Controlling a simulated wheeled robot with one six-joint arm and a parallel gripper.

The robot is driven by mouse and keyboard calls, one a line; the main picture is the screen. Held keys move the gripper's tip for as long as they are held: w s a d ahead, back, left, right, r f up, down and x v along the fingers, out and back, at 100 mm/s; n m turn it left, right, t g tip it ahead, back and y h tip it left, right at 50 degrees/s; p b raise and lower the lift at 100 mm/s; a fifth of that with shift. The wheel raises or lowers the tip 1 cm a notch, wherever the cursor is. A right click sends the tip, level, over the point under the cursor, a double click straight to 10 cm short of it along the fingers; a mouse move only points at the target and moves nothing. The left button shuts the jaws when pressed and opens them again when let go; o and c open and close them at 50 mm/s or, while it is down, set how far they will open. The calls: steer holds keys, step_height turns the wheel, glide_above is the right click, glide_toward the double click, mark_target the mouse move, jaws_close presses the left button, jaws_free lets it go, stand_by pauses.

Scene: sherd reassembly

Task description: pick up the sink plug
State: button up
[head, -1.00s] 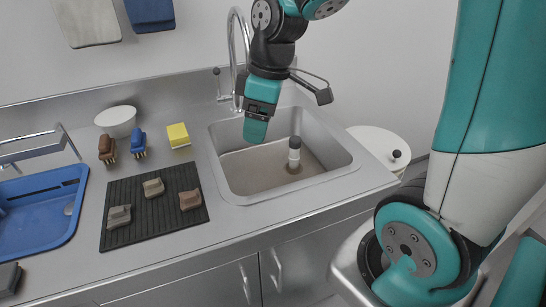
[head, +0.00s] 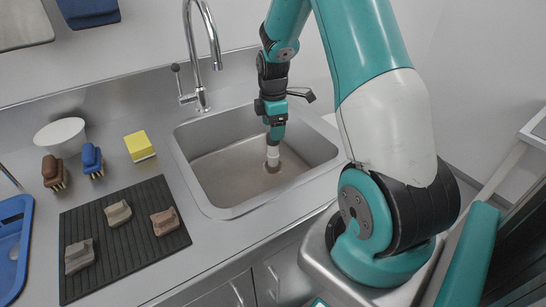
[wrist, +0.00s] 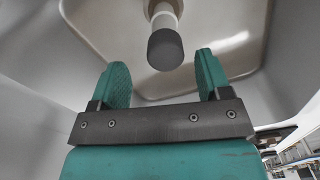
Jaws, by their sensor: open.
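The sink plug stands upright in the sink as a white tube with a dark cap. In the head view its white part (head: 272,154) shows just below my gripper (head: 275,136), which hides its top. In the wrist view its dark cap (wrist: 165,49) lies beyond the fingertips, roughly centred between them. My gripper (wrist: 160,78) is open, with two teal fingers apart and nothing between them. The sink (head: 205,180) is a steel basin with brownish water or residue at the bottom around the plug's foot.
A tall faucet (head: 200,95) rises behind the sink. To the left are a ribbed black mat (head: 95,222) with three sherds, a yellow sponge (head: 139,145), brown and blue brushes, a white bowl (head: 60,136) and a blue tray (head: 15,235).

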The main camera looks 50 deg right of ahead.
mark_target(273, 152)
steer(key=f, duration=0.5)
steer(key=shift+s+a, duration=0.2)
steer(key=c, duration=1.2)
jaws_close()
